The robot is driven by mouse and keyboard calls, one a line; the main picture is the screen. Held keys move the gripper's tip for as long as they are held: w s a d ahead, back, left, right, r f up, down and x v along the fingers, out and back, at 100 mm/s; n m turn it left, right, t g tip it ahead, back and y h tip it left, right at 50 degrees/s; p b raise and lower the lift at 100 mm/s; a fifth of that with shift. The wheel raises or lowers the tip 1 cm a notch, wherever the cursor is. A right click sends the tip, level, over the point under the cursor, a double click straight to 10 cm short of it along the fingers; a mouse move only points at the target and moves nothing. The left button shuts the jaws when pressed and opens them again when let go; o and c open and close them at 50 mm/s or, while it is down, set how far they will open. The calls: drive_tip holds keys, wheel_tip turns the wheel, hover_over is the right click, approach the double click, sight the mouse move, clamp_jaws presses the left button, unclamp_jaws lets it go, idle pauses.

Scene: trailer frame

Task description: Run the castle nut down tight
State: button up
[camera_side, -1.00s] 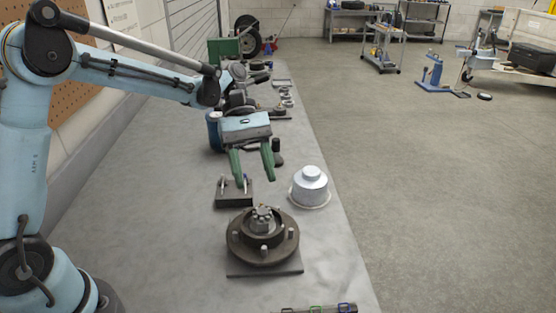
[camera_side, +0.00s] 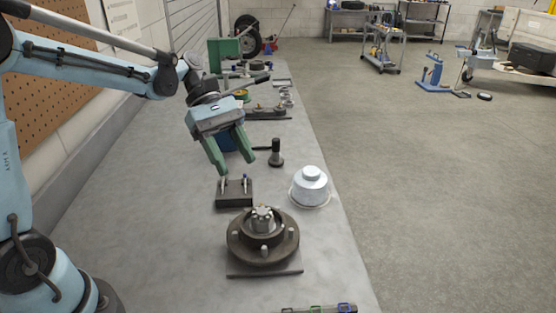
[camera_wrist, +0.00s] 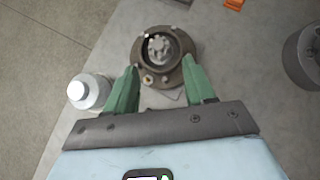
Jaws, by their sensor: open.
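The castle nut (camera_side: 262,213) sits at the centre of the round brown hub (camera_side: 262,240), which rests on a dark square plate on the bench. In the wrist view the castle nut (camera_wrist: 160,47) shows as a grey notched shape in the middle of the hub (camera_wrist: 137,52). My gripper (camera_side: 236,166) has green fingers spread apart with nothing between them. It is above the bench, behind and higher than the hub in the side view. In the wrist view my gripper (camera_wrist: 162,78) has its fingertips below the hub, one to each side. How far the nut is threaded cannot be told.
A small dark block with upright pins (camera_side: 234,192) stands behind the hub. Several parts line the far bench (camera_side: 160,200). The bench left of the hub is clear.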

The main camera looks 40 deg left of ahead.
sight(260, 208)
drive_tip(key=shift+n+t, duration=0.7)
drive_tip(key=shift+n, duration=0.2)
drive_tip(key=x, duration=0.7)
drive_tip(key=s+a+f+x, duration=0.1)
drive_tip(key=x, duration=0.3)
drive_tip(key=shift+d+f, duration=0.15)
drive_tip(key=shift+d, duration=0.05)
drive_tip(key=c, duration=0.8)
drive_tip(key=shift+w+m, duration=0.1)
drive_tip(key=shift+m, duration=0.2)
drive_tip(key=shift+w+m+g+y, duration=0.15)
drive_tip(key=shift+m+g+y, duration=0.1)
drive_tip(key=shift+m+g, duration=0.95)
drive_tip(key=shift+w+m+g+y, duration=0.1)
drive_tip(key=shift+m+g+y, duration=0.15)
drive_tip(key=shift+m+g, duration=0.95)
drive_tip(key=shift+m, duration=0.3)
